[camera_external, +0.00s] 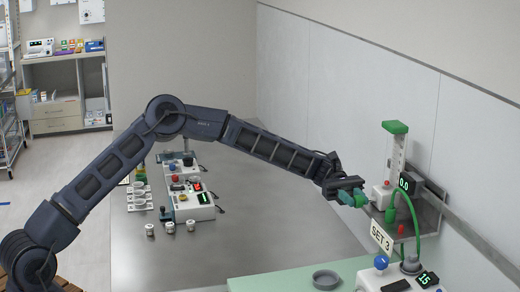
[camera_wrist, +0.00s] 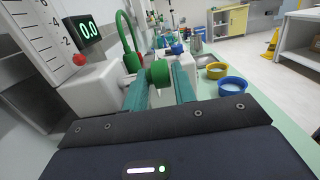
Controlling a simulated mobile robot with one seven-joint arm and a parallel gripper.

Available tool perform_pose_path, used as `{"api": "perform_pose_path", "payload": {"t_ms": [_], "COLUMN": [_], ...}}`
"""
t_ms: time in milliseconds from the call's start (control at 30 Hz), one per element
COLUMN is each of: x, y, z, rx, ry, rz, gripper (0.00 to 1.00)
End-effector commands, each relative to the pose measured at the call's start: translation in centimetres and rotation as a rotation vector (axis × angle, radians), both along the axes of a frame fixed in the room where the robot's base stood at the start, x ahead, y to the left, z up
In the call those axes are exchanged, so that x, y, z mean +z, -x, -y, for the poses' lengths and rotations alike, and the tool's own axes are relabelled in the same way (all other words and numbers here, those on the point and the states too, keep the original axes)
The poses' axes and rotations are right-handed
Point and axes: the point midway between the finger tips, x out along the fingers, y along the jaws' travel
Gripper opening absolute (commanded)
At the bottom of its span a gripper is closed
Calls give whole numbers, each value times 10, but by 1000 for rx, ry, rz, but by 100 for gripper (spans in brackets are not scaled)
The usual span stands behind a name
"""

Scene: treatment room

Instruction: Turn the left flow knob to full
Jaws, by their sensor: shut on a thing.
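A green round knob (camera_wrist: 160,73) sticks out of the white body in the wrist view. My gripper (camera_wrist: 160,85) has its two green fingers on either side of this knob and is shut on it. In the external view my gripper (camera_external: 358,198) reaches the meter from the left and mostly hides the knob.
A "SET 3" sign (camera_external: 381,237) hangs under the shelf. Below, a white unit has a blue knob (camera_external: 381,262) and a lit display (camera_external: 427,279). A green hose (camera_external: 413,220) arches close by. A grey dish (camera_external: 326,279) lies on the green surface. The grey table's middle is clear.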

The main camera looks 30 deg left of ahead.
Motion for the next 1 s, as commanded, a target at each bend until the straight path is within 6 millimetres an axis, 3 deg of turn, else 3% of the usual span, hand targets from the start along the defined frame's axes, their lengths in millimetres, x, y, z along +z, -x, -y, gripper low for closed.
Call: {"api": "perform_pose_path", "payload": {"t_ms": [33,67,133,533,1000], "x": [-5,-5,-4,-2,-8], "y": [2,2,2,-5,-60], "z": [-2,-2,-1,-6,-61], "rx": [-8,-8,-7,-1,-2], "ry": [-7,-7,-6,-3,-3], "rz": [-2,-2,-3,-1,-1], "gripper": [4,29,40,40,40]}}
